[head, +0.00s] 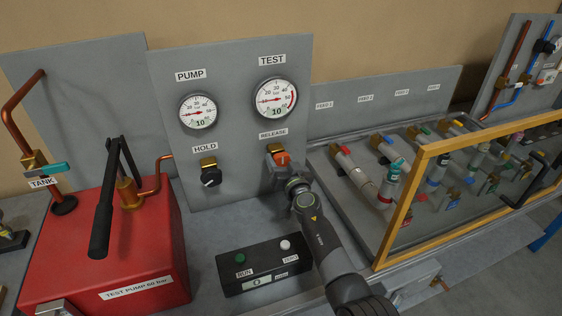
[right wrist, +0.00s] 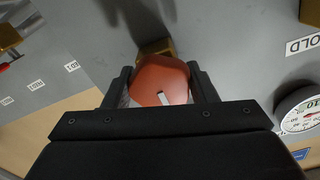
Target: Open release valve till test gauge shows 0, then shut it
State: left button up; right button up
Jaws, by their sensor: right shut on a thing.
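The release valve's orange-red knob (head: 282,159) is on the grey panel under the RELEASE label. My right gripper (head: 279,167) is shut on it. In the right wrist view the knob (right wrist: 160,80) sits between the two fingers, with a short white mark on its face. The test gauge (head: 274,98) is above the valve; its red needle points left, but the exact reading is too small to tell. The pump gauge (head: 198,111) beside it also has a needle pointing left. The hold valve's black knob (head: 211,177) is left of the release valve. My left gripper is out of view.
A red test pump (head: 110,240) with a black lever stands at the left. A black RUN/ZERO box (head: 262,265) lies on the bench below the panel. A yellow frame (head: 408,188) stands before several pipes and valves at the right.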

jog(key=c, duration=0.4)
jog(key=shift+o, duration=0.2)
jog(key=shift+n, duration=1.3)
jog(key=shift+n+p, duration=0.4)
jog(key=shift+n, duration=1.1)
jog(key=o, duration=1)
